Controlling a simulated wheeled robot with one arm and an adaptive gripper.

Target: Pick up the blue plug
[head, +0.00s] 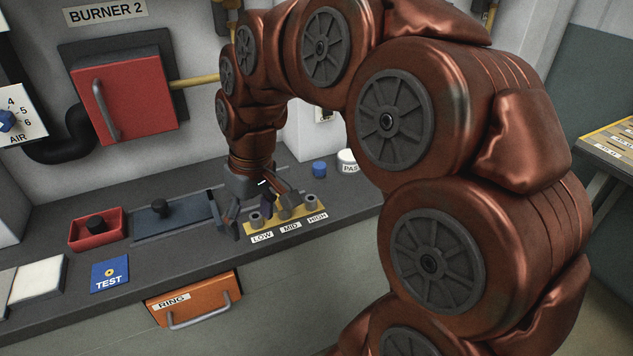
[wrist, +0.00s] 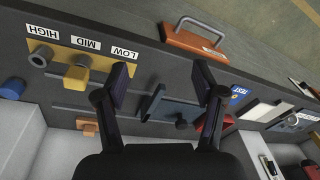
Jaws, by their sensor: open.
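The blue plug (head: 319,168) is a short blue cylinder standing on the grey counter, right of my gripper and beyond the yellow LOW/MID/HIGH plate. It also shows at the far left edge of the wrist view (wrist: 12,88), outside my fingers. My gripper (head: 262,207) points down over the counter near the LOW end of the plate. In the wrist view its two fingers (wrist: 162,82) are spread wide apart with nothing held between them.
The yellow plate (head: 262,231) carries grey sockets and a yellow piece at MID. A white PAS-labelled container (head: 347,161) stands beside the blue plug. Left are a blue-grey slide with a black knob (head: 160,208) and a red tray (head: 82,243). An orange RING drawer (head: 195,297) is below.

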